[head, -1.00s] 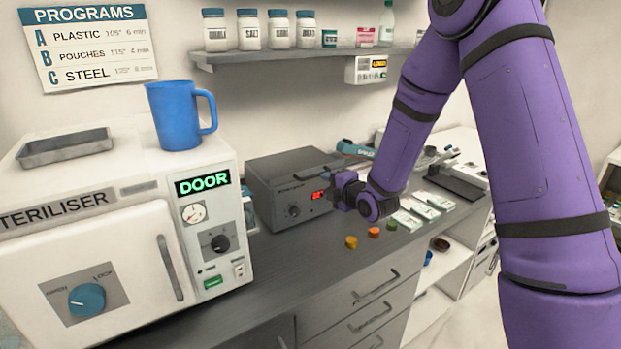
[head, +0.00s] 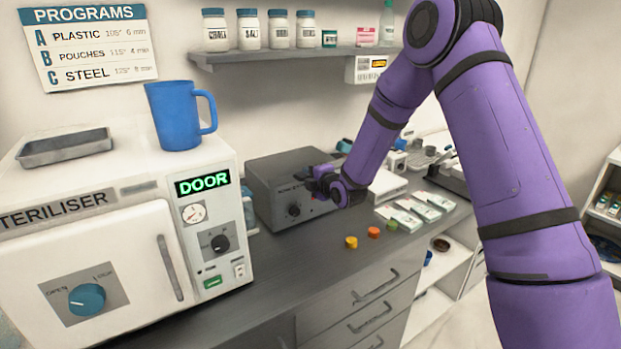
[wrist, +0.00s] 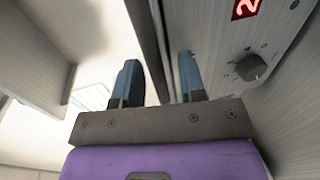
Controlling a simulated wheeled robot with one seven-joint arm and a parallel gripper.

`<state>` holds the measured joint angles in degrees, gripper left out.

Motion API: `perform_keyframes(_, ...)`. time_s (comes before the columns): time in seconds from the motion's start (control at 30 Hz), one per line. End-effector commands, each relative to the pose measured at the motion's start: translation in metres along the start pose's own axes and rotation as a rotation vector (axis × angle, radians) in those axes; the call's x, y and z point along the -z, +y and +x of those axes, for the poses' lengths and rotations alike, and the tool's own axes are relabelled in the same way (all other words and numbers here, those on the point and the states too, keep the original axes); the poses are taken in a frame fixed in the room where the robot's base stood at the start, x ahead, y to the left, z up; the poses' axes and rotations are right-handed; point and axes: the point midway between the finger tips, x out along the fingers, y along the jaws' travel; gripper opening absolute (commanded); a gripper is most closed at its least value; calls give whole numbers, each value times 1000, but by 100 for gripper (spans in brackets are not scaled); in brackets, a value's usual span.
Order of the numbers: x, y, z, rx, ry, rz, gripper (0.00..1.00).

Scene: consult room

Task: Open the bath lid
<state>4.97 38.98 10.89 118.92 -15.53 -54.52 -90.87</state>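The bath (head: 266,200) is a dark grey metal box on the counter, right of the steriliser, with a knob and a display on its front. Its lid (head: 285,163) looks flat and closed on top. My gripper (head: 318,178) is at the upper right of the bath's front, hiding the display in the head view. In the wrist view my gripper (wrist: 161,80) has its two blue fingers apart, with a dark edge running between them. The bath front (wrist: 275,95) is at the right there, with a red digit and the knob. I cannot tell whether the fingers touch the lid.
The steriliser (head: 110,235) stands at the left, with a blue mug (head: 174,115) and a metal tray (head: 65,147) on top. Coloured caps (head: 352,242) and flat packs (head: 408,212) lie on the counter (head: 270,270). A shelf (head: 290,53) of jars hangs above the bath.

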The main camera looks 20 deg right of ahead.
Motion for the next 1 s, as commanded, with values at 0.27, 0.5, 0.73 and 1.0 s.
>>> perform_keyframes(0.27, 0, 0, 0, 0, 0, 0, 0)
perform_keyframes(0.5, 0, 2, -1, 7, 1, -1, 0)
perform_keyframes(0.73, 0, 18, -2, 66, 1, -3, 0)
perform_keyframes(1.0, 0, 56, -3, 215, 0, -3, 0)
